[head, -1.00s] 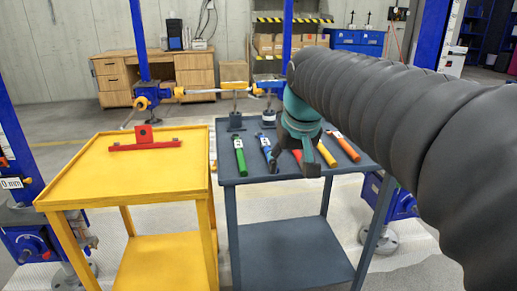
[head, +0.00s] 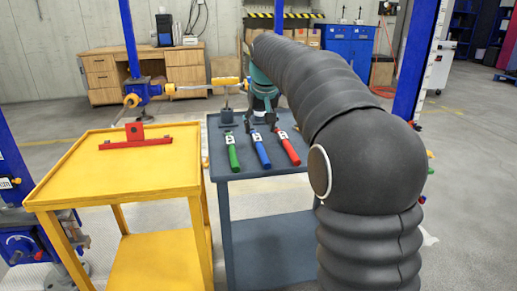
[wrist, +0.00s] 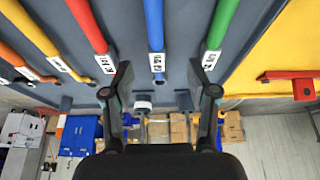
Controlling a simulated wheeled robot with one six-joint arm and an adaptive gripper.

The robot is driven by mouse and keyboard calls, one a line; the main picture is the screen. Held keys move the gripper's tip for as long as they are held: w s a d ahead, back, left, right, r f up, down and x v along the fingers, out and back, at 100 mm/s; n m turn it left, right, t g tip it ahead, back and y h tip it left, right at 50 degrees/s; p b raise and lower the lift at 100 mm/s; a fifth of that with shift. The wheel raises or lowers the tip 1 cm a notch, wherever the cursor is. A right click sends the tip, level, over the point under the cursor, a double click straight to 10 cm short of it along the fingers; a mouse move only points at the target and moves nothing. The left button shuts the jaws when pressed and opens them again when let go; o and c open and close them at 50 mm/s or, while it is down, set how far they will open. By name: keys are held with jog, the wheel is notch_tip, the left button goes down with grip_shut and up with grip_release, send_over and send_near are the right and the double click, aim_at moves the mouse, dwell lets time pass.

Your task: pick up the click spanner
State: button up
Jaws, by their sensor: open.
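Several spanners with coloured handles and white labels lie side by side on the grey table (head: 222,170). In the head view I see a green spanner (head: 233,156), a blue spanner (head: 260,150) and a red spanner (head: 288,148). The wrist view also shows a yellow spanner (wrist: 30,28) and an orange spanner (wrist: 18,60). I cannot read the labels, so I cannot tell which is the click spanner. My gripper (wrist: 160,82) is open and empty, its fingers appearing either side of the blue spanner (wrist: 154,25). In the head view my arm hides the table's right part.
A yellow table (head: 110,180) stands left of the grey one, with a red bracket (head: 135,140) on it. Upright stands (head: 227,112) rise at the grey table's back edge. Blue posts (head: 415,60) flank the tables. A wooden desk (head: 105,78) stands behind.

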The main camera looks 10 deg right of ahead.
aim_at(260, 143)
jog(key=shift+d+b+x, duration=0.15)
jog(key=shift+x, duration=1.9)
jog(key=shift+d+b+x, duration=0.15)
jog(key=shift+x, duration=1.9)
jog(key=shift+r, duration=0.15)
grip_shut()
